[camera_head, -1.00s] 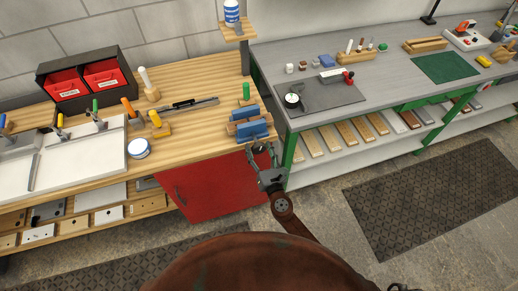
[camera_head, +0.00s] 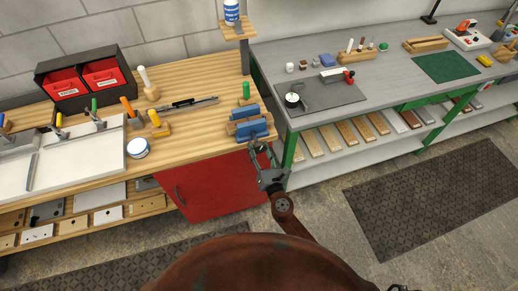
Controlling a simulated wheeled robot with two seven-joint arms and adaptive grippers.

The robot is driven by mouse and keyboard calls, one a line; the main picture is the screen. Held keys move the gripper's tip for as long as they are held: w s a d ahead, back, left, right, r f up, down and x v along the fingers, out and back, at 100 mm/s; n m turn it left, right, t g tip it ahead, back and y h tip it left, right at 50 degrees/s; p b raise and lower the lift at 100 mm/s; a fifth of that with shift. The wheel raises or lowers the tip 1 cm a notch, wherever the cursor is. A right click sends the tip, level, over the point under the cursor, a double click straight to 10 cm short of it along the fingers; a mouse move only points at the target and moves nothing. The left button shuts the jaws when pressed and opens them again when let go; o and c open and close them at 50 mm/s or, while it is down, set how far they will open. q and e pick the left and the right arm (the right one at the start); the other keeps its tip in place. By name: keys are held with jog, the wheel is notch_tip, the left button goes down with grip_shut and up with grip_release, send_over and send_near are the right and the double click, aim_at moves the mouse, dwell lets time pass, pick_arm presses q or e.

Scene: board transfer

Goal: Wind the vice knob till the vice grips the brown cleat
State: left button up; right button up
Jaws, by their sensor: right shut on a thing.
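The blue vice (camera_head: 252,131) stands at the right front corner of the wooden bench. The brown cleat (camera_head: 243,122) lies between its two blue jaws; I cannot tell whether the jaws touch it. My right gripper (camera_head: 257,148) is at the front of the vice, below the front jaw, shut on what appears to be the vice knob. The knob itself is mostly hidden by the fingers. My left gripper is not in view.
A green-handled tool (camera_head: 246,91) stands just behind the vice. A red cabinet (camera_head: 210,187) is under the wooden bench (camera_head: 195,138). The grey bench (camera_head: 385,88) with a dark mat and tools is to the right.

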jog(key=m+b, duration=0.1)
jog(key=m, duration=0.3)
jog(key=shift+f+b, duration=0.1)
jog(key=shift+b, duration=0.3)
jog(key=shift+m+b, duration=0.5)
jog(key=shift+m, duration=1.5)
jog(key=o, duration=1.2)
jog(key=shift+s+d, duration=0.1)
jog(key=shift+s, duration=0.05)
jog(key=v, duration=1.1)
jog(key=shift+s+d, duration=0.1)
jog(key=shift+s, duration=0.25)
